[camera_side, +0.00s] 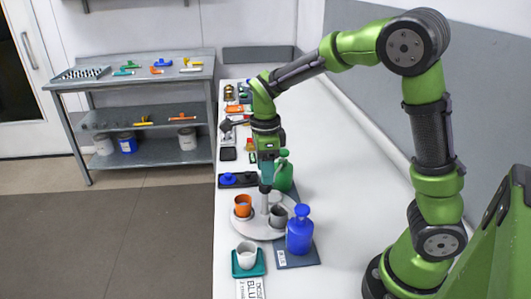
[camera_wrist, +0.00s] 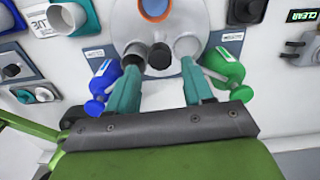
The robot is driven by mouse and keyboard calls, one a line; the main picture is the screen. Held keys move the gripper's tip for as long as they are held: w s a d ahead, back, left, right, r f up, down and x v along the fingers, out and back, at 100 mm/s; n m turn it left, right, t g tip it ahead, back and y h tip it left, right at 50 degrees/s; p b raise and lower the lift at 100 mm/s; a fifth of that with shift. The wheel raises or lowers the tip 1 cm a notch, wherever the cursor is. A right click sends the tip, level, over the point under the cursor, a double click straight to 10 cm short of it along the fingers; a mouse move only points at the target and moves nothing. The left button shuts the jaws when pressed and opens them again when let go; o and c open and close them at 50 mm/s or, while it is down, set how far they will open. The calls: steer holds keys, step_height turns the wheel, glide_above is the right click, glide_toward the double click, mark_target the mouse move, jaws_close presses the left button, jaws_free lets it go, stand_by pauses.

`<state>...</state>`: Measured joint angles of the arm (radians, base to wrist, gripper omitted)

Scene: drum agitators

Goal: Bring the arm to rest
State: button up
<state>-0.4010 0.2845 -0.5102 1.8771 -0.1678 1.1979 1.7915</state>
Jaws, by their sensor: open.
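My gripper (camera_side: 266,184) points down over the middle of a round pale turntable (camera_side: 240,229), close above its central post (camera_side: 264,204). In the wrist view its teal fingers (camera_wrist: 160,62) are apart, with the post's dark round top (camera_wrist: 160,54) between them; I cannot tell whether they touch it. An orange cup (camera_side: 242,207), a grey cup (camera_side: 278,216) and a pale cup stand around the post. A blue bottle (camera_side: 300,232) and a green bottle (camera_side: 285,174) stand upright beside the turntable, on either side of my fingers in the wrist view.
A white cup (camera_side: 247,255) stands on a teal coaster (camera_side: 236,272) at the front, near a printed card (camera_side: 250,288). A dark tray with blue pieces (camera_side: 236,180) lies behind the turntable. A display reads CLEAR (camera_wrist: 301,15). The right of the bench is free.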

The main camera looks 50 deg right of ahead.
steer(key=shift+n, duration=0.7)
steer(key=s+a+r+n+t+y, duration=0.1)
steer(key=s+r+n, duration=0.4)
steer(key=n, duration=0.5)
steer(key=s+a+r+n+t+y, duration=0.1)
steer(key=s+a+r+n+t, duration=0.2)
steer(key=s+n, duration=0.6)
steer(key=shift+s+a+r+n+t, duration=0.35)
steer(key=shift+r+n+t, duration=0.65)
steer(key=shift+r+t, duration=0.5)
